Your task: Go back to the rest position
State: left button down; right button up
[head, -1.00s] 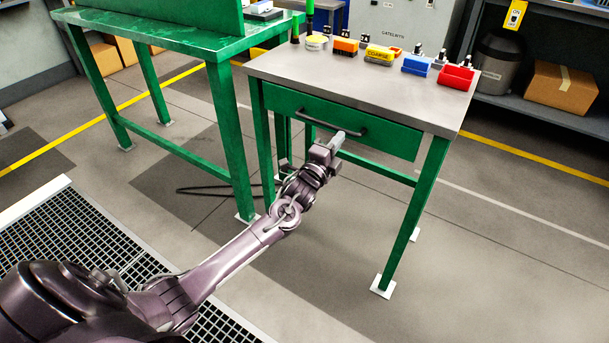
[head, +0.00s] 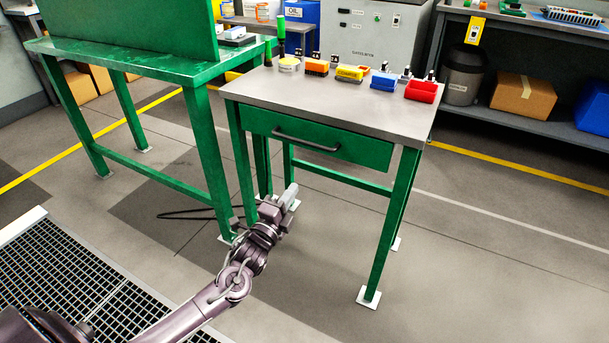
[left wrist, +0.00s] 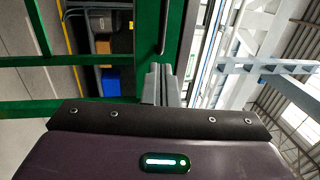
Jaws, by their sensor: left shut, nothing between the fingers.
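My left gripper (head: 289,195) is shut and empty in the head view. It is in front of the green drawer table (head: 320,146), below the level of its drawer and apart from it. The drawer is closed, with a dark bar handle (head: 306,142) across its front. In the left wrist view the shut fingers (left wrist: 161,84) point toward the green table frame, and the handle (left wrist: 164,28) shows beyond them. My right gripper is not in view.
A green workbench (head: 120,62) stands to the left. The grey tabletop (head: 300,95) holds several small coloured bins, including a red bin (head: 421,91). A floor grating (head: 45,275) lies at lower left. The floor right of the table is clear.

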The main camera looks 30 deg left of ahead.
pick_arm(q)
jog(key=shift+s, duration=0.2)
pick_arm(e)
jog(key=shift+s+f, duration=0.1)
